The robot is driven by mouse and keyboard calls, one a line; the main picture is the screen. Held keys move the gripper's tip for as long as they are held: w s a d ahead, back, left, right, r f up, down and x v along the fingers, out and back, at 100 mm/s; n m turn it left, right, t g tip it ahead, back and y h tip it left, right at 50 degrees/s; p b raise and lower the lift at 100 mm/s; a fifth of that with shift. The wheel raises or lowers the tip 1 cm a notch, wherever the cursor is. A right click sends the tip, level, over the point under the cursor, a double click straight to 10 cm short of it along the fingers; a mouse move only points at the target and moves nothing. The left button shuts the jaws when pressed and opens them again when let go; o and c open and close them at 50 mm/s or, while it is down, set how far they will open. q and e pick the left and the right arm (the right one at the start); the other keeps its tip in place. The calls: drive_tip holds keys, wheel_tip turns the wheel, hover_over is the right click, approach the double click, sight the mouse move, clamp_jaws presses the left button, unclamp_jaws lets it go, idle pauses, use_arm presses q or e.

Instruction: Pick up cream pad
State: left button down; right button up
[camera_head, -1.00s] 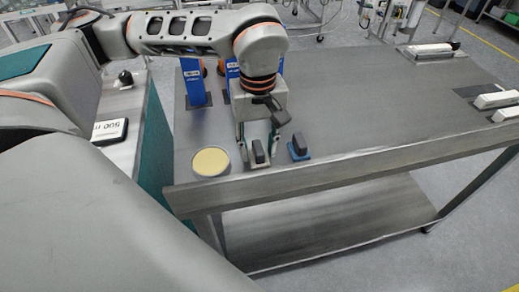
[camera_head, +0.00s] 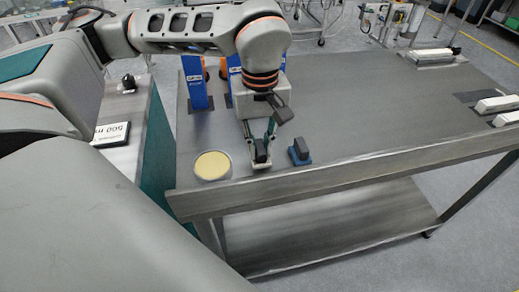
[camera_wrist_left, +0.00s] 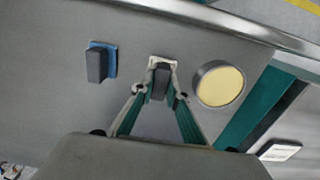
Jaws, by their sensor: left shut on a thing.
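The cream pad is a small pale base with an upright dark grip block. It shows between my left fingertips in the head view (camera_head: 262,150) and in the left wrist view (camera_wrist_left: 161,80). My left gripper (camera_head: 261,154) is shut on its dark block from both sides. The pale base (camera_wrist_left: 163,62) shows just beyond the fingertips. The pad is at or very near the table top; I cannot tell whether it touches. My right gripper is not in view.
A similar blue pad (camera_head: 299,153) with a dark block stands close to the right. A round dish with a cream-yellow top (camera_head: 213,165) is close to the left. Blue uprights (camera_head: 195,84) stand behind. The grey table (camera_head: 370,110) is clear to the right.

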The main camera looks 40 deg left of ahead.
sight(260, 146)
use_arm(q)
wheel_tip(260, 146, up, 18)
drive_tip(key=p, duration=0.3)
drive_tip(key=shift+r, duration=0.15)
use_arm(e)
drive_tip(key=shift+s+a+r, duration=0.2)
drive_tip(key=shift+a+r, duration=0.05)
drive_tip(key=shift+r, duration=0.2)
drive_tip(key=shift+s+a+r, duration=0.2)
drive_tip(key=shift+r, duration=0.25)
use_arm(q)
drive_tip(key=c, duration=2.7)
unclamp_jaws()
clamp_jaws()
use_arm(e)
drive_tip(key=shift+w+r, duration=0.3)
